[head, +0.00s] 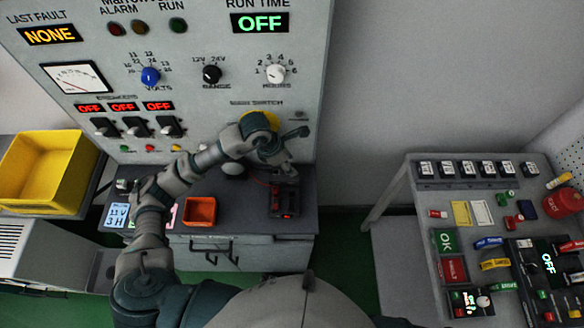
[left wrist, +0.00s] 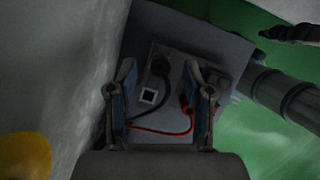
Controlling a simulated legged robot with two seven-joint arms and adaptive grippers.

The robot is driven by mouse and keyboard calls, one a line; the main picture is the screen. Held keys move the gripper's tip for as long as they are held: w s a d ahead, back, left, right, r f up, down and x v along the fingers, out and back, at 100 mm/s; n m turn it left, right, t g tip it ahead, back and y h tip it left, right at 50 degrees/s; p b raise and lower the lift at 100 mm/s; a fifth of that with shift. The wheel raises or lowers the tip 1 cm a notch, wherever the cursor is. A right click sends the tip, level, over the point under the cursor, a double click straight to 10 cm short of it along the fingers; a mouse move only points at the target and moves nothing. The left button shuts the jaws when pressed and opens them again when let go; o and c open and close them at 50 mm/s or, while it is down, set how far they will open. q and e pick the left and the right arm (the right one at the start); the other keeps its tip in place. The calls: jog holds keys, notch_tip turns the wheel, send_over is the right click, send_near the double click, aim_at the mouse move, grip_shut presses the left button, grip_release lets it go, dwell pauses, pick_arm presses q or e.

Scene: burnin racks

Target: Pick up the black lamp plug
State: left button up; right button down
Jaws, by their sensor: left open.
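My left gripper (head: 280,172) reaches down over the right part of the grey bench. In the left wrist view its two blue-padded fingers (left wrist: 161,105) stand apart, with nothing held between them. A black piece that looks like the lamp plug (left wrist: 159,66) lies beyond the fingertips, between them in the picture, with a black cable curving down to the left. A small dark block with a pale square (left wrist: 148,96) shows beside it. A red lead (left wrist: 160,131) runs below towards the right finger. In the head view the arm hides the plug. My right gripper is not clearly seen.
A black device with red lights (head: 285,201) sits at the bench's right end. An orange bin (head: 200,211) stands to its left. The control panel (head: 200,45) rises behind. A yellow crate (head: 47,170) is far left; a cluttered side table (head: 400,190) is at right.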

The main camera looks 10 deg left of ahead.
pick_arm(q)
jog(key=shift+x, duration=1.4)
grip_shut()
pick_arm(e)
jog(key=shift+r, duration=0.15)
pick_arm(q)
jog(key=shift+r, duration=0.1)
